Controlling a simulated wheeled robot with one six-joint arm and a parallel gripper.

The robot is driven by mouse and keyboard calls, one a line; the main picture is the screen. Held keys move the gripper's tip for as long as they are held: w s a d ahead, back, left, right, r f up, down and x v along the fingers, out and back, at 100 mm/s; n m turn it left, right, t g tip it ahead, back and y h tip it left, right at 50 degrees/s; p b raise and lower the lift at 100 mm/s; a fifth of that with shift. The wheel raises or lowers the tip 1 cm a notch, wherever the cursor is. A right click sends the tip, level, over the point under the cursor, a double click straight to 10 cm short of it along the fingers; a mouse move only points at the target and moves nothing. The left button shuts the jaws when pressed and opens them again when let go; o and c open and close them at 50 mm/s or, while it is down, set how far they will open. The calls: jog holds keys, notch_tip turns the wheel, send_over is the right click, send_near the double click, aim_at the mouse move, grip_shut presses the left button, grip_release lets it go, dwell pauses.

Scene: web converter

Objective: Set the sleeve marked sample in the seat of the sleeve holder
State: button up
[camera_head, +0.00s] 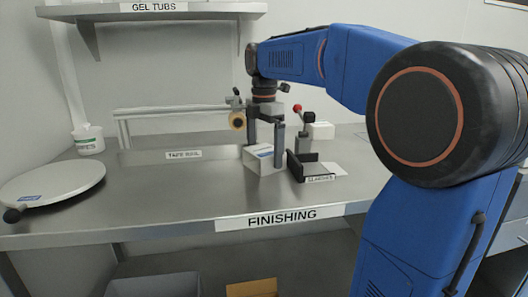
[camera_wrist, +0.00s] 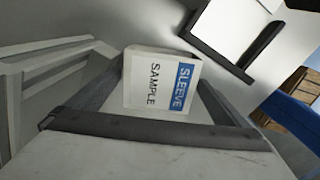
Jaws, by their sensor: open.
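The sleeve marked sample (camera_head: 265,163) is a white box-like piece with a blue label, standing on the steel bench. In the wrist view its "SLEEVE SAMPLE" face (camera_wrist: 150,83) shows between my dark fingers. My gripper (camera_head: 266,148) points down at the sleeve, open, one finger on each side. I cannot tell whether either finger touches it. The sleeve holder (camera_head: 294,168) appears to be the dark angled fixture with a red-knobbed lever, just right of the sleeve. Part of a dark frame shows in the wrist view's upper right. The inside of its seat is hard to make out.
A tape rail (camera_head: 175,109) with a tape roll (camera_head: 237,121) stands behind left. A round white turntable (camera_head: 55,183) and a white tub (camera_head: 88,139) are at the left. A small white block (camera_head: 321,130) lies behind the holder. The front middle of the bench is clear.

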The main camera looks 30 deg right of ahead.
aim_at(264, 150)
notch_tip(264, 150, up, 11)
notch_tip(264, 150, up, 5)
jog(key=shift+f, duration=0.2)
jog(key=c, duration=0.3)
notch_tip(264, 150, down, 17)
jog(key=shift+f, duration=0.1)
jog(key=shift+c, duration=0.2)
jog(key=c, duration=0.8)
jog(key=shift+o, duration=0.2)
jog(key=shift+r, duration=1.5)
jog(key=shift+s+r, duration=0.1)
jog(key=shift+r, duration=0.25)
jog(key=s+a, duration=0.1)
jog(key=s, duration=0.4)
jog(key=s+a, duration=0.2)
jog(key=s, duration=0.4)
jog(key=s+a, duration=0.2)
jog(key=s, duration=0.4)
jog(key=shift+f, duration=0.1)
